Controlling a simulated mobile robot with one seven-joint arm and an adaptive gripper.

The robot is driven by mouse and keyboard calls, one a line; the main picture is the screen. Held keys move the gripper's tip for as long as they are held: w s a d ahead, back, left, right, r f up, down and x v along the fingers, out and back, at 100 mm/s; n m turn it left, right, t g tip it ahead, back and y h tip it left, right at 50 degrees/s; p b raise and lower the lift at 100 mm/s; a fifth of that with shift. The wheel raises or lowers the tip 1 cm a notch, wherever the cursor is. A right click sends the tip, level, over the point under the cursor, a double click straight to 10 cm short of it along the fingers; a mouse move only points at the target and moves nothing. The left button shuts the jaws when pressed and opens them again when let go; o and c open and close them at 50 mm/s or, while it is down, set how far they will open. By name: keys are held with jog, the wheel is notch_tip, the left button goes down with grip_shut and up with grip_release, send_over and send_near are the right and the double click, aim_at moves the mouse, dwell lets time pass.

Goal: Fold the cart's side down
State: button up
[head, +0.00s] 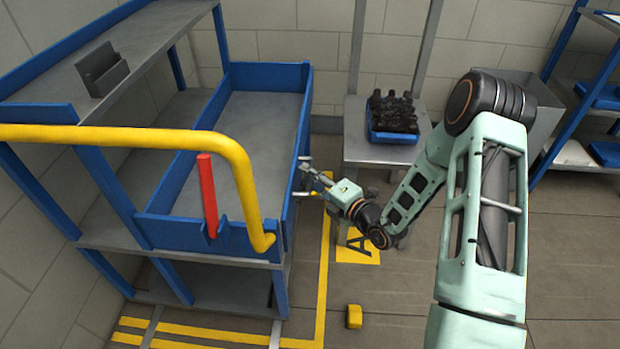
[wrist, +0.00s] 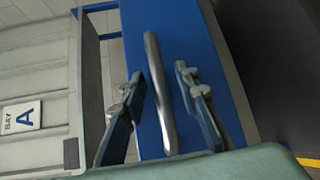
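The cart (head: 258,110) has a grey deck with blue walls and stands at the left. Its right side panel (head: 303,115) is upright. In the wrist view the blue side panel (wrist: 205,55) carries a silver bar handle (wrist: 158,95). My gripper (head: 310,178) is at the outer face of this side. The wrist view shows my gripper (wrist: 163,108) open, one finger on each side of the handle, with gaps to both. In the head view the handle is small and partly hidden by the fingers.
A yellow rail (head: 130,136) and a red lever (head: 208,195) are at the cart's near end. A grey table (head: 375,150) with a blue tray (head: 392,137) of dark bottles stands right of the cart. A yellow block (head: 354,316) lies on the floor.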

grip_shut()
jog(key=shift+f, duration=0.1)
dwell(0.5)
